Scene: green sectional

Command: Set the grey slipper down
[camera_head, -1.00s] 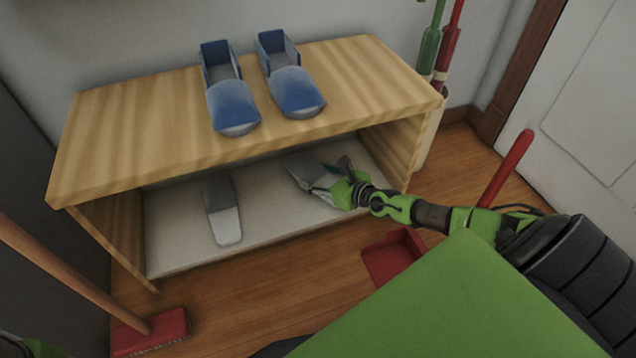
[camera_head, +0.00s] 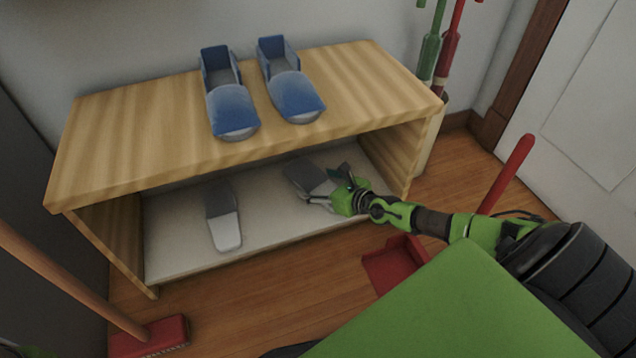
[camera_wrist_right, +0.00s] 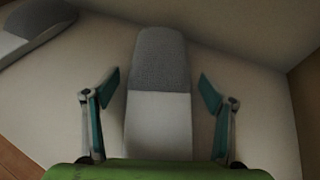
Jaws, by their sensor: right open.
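A grey slipper (camera_head: 306,176) lies on the lower shelf (camera_head: 274,222) of the wooden rack, toward its right side. In the right wrist view this slipper (camera_wrist_right: 159,95) shows a dark grey end and a pale end, lying flat between the fingers. My right gripper (camera_head: 334,187) is open around its near part, with a gap on each side of it in the wrist view (camera_wrist_right: 155,98). A second grey slipper (camera_head: 222,217) lies on the same shelf to the left; it also shows in the wrist view's top left corner (camera_wrist_right: 30,28). My left gripper is not clearly visible.
Two blue slippers (camera_head: 231,108) stand on the rack's wooden top (camera_head: 150,125), above the lower shelf. The rack's right side wall (camera_head: 405,155) is close to my right gripper. A red dustpan (camera_head: 392,265) and a red broom head (camera_head: 150,337) are on the floor.

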